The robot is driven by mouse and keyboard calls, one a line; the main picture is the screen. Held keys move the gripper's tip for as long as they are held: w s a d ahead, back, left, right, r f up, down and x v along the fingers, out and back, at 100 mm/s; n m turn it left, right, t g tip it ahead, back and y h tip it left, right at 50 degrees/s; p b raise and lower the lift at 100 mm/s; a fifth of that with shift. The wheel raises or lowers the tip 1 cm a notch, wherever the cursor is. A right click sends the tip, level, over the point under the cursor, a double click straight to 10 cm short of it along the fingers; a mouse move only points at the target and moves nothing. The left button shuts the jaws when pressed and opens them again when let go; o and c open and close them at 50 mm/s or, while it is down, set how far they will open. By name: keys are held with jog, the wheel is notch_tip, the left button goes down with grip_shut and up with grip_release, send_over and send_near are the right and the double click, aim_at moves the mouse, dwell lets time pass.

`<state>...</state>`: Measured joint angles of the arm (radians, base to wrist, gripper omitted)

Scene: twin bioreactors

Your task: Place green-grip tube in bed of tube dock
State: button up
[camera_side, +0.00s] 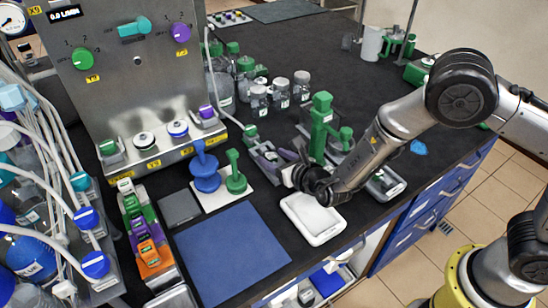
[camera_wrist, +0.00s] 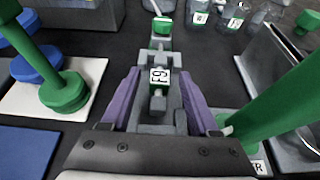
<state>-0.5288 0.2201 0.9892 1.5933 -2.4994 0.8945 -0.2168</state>
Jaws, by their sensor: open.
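The grey tube dock (camera_side: 265,157) lies on the black bench and shows in the wrist view (camera_wrist: 157,126) between my fingers. It carries a labelled block with a little green (camera_wrist: 158,78). A green grip (camera_side: 250,131) with a pale tube running to it is at the dock's far end, and in the wrist view the grip (camera_wrist: 162,26) is beyond my fingertips. I cannot tell whether it rests in the bed. My gripper (camera_wrist: 160,74) is open, its purple fingers on either side of the dock, with nothing clamped between them. In the side view my gripper (camera_side: 281,155) is low over the dock.
A tall green stand (camera_side: 320,125) is close on the right of my gripper. Blue and green pegs (camera_side: 236,172) stand on a white plate to the left. Glass jars (camera_side: 280,92) stand behind. A white tray (camera_side: 313,218) is in front; a blue mat (camera_side: 230,255) lies front left.

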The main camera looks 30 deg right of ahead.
jog(key=v, duration=1.1)
jog(key=shift+s+r, duration=0.1)
jog(key=shift+s, duration=0.1)
jog(key=shift+d, duration=0.1)
